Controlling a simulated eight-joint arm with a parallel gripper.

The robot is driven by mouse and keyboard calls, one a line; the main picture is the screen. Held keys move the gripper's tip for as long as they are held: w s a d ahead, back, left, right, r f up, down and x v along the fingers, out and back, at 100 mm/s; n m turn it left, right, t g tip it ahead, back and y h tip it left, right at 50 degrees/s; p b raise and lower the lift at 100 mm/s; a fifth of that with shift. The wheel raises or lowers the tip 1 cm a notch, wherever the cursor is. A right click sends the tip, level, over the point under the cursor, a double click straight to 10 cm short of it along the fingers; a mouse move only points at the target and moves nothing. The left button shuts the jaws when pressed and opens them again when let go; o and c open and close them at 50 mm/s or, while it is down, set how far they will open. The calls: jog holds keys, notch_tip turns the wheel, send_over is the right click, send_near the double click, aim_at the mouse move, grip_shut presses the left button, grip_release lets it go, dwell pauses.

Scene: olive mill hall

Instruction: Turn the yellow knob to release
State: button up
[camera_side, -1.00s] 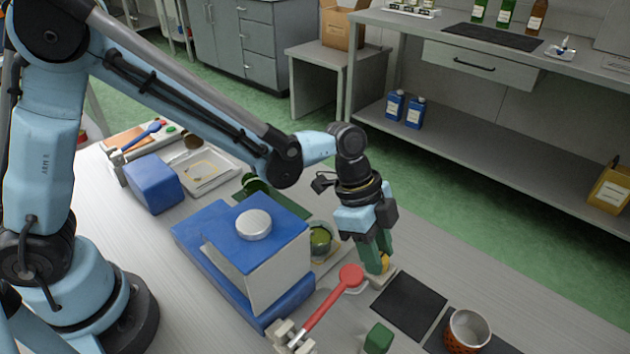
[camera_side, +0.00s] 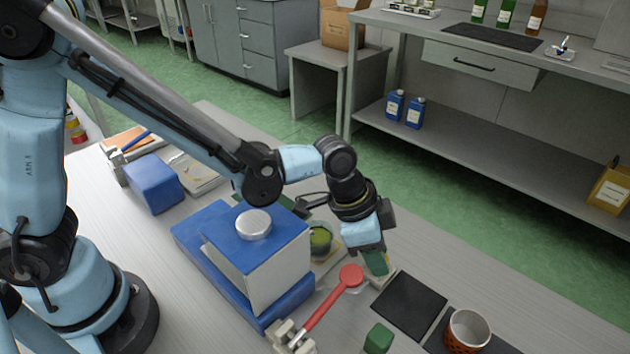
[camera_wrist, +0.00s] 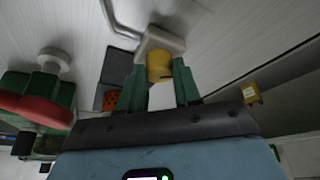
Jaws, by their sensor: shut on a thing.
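The yellow knob (camera_wrist: 159,66) sits on a pale base (camera_wrist: 162,40) in the wrist view. My gripper (camera_wrist: 157,88) has one green finger on each side of the knob and is shut on it. In the side view my gripper (camera_side: 376,264) is tilted, with its fingers reaching down to the small pale base (camera_side: 384,280) on the bench. The knob is hidden behind the fingers there.
A red-handled lever (camera_side: 325,305) lies close left of my gripper, beside a blue and white machine (camera_side: 278,270). A black mat (camera_side: 408,305), a green block (camera_side: 379,338) and an orange cup (camera_side: 467,328) stand to the front and right.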

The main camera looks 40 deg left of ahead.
dwell(0.4)
jog(key=o, duration=1.1)
jog(key=shift+c, duration=0.2)
jog(key=shift+r, duration=0.15)
jog(key=v, duration=1.2)
jog(key=shift+d, duration=0.1)
